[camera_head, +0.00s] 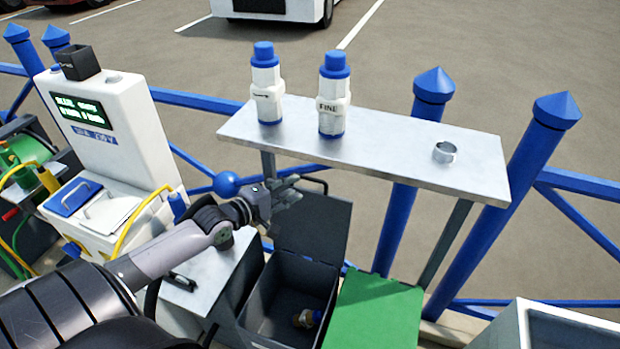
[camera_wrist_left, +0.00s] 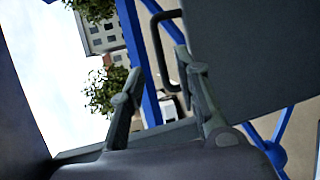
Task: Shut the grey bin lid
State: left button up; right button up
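The grey bin (camera_head: 262,325) stands open below the shelf. Its dark grey lid (camera_head: 318,228) is raised, leaning back behind the bin opening; the lid also fills the upper right of the left wrist view (camera_wrist_left: 250,60). A dark loop handle (camera_wrist_left: 157,45) sticks out from the lid's edge. My left gripper (camera_head: 290,190) is at the lid's upper left corner, near the handle. In the left wrist view, the left gripper (camera_wrist_left: 160,65) has its fingers apart, with the handle showing beyond them. I cannot tell whether it touches the lid. My right gripper is out of view.
A brass-and-blue fitting (camera_head: 306,318) lies in the bin. A green panel (camera_head: 375,310) adjoins it on the right, a white-grey box (camera_head: 205,280) on the left. The metal shelf (camera_head: 390,160) above holds two white-and-blue bottles (camera_head: 267,85) and a ring (camera_head: 445,152). Blue posts (camera_head: 530,150) stand behind.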

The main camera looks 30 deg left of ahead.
aim_at(310, 179)
pick_arm(q)
jog(key=x, duration=0.7)
jog(key=shift+w+f, duration=0.1)
jog(key=shift+w, duration=0.3)
grip_shut()
dwell(0.5)
